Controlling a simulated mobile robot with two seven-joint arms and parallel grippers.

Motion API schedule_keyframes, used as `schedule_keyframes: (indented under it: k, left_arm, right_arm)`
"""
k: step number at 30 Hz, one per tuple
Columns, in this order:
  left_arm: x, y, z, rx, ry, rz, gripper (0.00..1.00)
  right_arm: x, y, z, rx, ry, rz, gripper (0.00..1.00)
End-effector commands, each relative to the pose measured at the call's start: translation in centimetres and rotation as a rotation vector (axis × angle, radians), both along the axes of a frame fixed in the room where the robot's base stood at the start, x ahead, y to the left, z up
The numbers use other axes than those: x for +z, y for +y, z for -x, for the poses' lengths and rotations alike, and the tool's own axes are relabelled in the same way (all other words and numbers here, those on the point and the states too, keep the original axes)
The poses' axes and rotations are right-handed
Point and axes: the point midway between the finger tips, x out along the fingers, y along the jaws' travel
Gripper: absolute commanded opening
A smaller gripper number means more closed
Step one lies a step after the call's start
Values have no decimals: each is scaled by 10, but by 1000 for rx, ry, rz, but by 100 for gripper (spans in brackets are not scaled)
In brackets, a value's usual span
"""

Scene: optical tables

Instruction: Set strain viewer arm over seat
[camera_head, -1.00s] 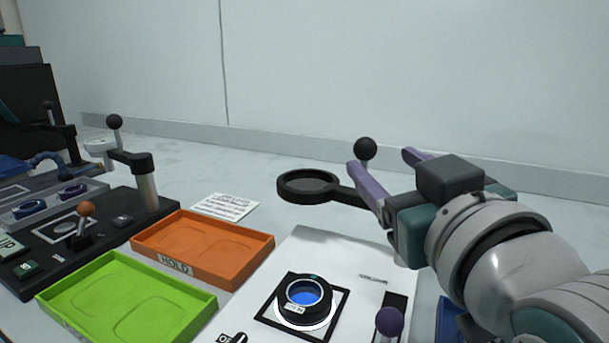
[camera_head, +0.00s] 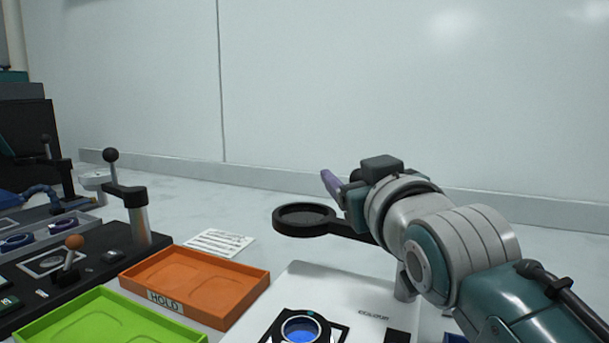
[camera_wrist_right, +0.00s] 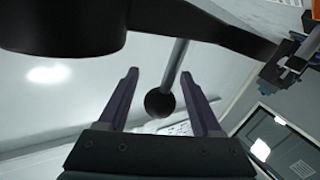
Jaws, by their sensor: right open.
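The strain viewer arm is a black bar with a round dark lens ring (camera_head: 304,219), behind the white base plate (camera_head: 335,292). The seat, a black ring with a blue lens (camera_head: 300,328), is on the plate inside a black square outline, cut by the bottom edge. The viewer ring stands over the area behind the seat, not above it. My right gripper (camera_wrist_right: 165,85) is open, with the arm's black ball knob (camera_wrist_right: 160,102) between its purple fingers in the wrist view. Contact with the knob cannot be told. In the head view my wrist hides the knob. My left gripper is out of view.
An orange HOLD tray (camera_head: 195,285) and a green tray (camera_head: 105,318) lie left of the plate. A black console (camera_head: 75,262) with knobs and a post stands further left. A printed sheet (camera_head: 220,242) lies behind the orange tray. A wall closes the back.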

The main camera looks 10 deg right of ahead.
Motion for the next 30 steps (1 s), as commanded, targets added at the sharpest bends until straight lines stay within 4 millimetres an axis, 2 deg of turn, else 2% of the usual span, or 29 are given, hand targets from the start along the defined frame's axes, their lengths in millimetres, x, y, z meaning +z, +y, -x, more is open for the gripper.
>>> schedule_keyframes:
  k: [3,20,30]
  left_arm:
    - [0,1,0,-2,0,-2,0]
    - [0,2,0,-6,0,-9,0]
    - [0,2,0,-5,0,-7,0]
  right_arm:
    - [0,0,0,0,0,0,65]
    - [0,0,0,0,0,0,2]
    - [0,0,0,0,0,0,0]
